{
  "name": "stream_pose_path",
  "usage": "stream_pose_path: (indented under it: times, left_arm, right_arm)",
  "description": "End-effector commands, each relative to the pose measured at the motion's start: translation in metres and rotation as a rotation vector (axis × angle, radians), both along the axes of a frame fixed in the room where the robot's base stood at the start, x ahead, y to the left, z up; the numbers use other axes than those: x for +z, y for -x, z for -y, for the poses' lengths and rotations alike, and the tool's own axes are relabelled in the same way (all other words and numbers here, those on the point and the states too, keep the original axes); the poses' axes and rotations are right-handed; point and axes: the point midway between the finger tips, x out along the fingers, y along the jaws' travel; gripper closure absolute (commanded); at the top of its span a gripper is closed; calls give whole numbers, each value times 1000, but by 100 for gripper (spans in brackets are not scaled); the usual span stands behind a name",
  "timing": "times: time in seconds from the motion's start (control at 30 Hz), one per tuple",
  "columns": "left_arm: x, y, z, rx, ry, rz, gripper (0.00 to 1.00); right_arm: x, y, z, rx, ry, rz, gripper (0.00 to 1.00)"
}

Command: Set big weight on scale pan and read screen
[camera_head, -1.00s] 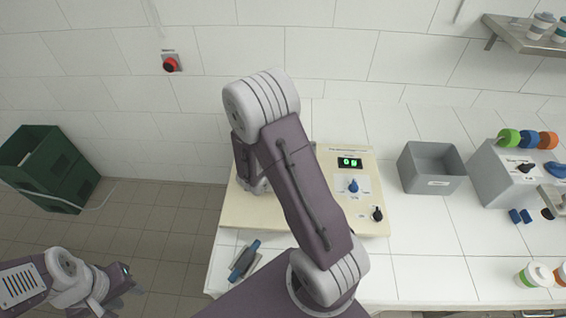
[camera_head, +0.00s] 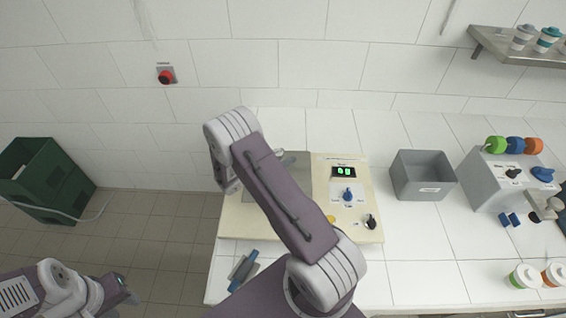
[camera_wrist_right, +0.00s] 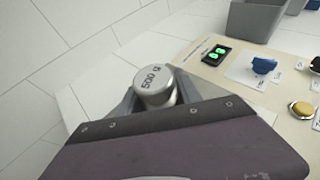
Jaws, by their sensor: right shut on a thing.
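The big weight (camera_wrist_right: 153,84), a silver cylinder marked "500 g", is held between the fingers of my right gripper (camera_wrist_right: 152,98) in the right wrist view. The gripper and weight are hidden behind my arm in the head view. The cream scale (camera_head: 370,210) has a grey metal pan (camera_head: 297,163), partly covered by my arm. Its screen (camera_head: 343,171) shows green digits that look like zeros; it also shows in the right wrist view (camera_wrist_right: 216,54). My left gripper (camera_head: 130,292) is at the lower left over the floor, away from the table; its opening is unclear.
A blue knob (camera_head: 348,195), a black knob (camera_head: 370,221) and a yellow button (camera_head: 331,219) are on the scale's face. An open grey bin (camera_head: 422,178) stands to its right. A blue-handled tool (camera_head: 243,268) lies at the front left. Cups (camera_head: 524,277) stand at the right.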

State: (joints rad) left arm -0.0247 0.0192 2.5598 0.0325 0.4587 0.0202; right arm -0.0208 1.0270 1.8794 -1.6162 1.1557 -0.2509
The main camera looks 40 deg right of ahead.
Motion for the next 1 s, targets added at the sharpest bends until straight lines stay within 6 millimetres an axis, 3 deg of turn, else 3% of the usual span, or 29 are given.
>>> stream_pose_path:
  times: [0.13, 0.4, 0.77, 0.8, 0.87, 1.0]
  left_arm:
    - [2, 0, 0, 0, 0, 0, 64]
    - [11, 0, 0, 0, 0, 0, 64]
    - [5, 0, 0, 0, 0, 0, 64]
    - [7, 0, 0, 0, 0, 0, 64]
    - [7, 0, 0, 0, 0, 0, 64]
    - [7, 0, 0, 0, 0, 0, 64]
  right_arm:
    - [-3, -1, -1, -1, 2, -1, 100]
    - [-40, -1, 0, 0, 2, -1, 100]
    - [-45, -1, 0, 0, 2, 0, 100]
    - [-45, -1, 0, 0, 0, -1, 51]
    - [-44, -1, -1, 0, 0, -1, 37]
    - [-44, -1, 0, 0, 0, -1, 37]
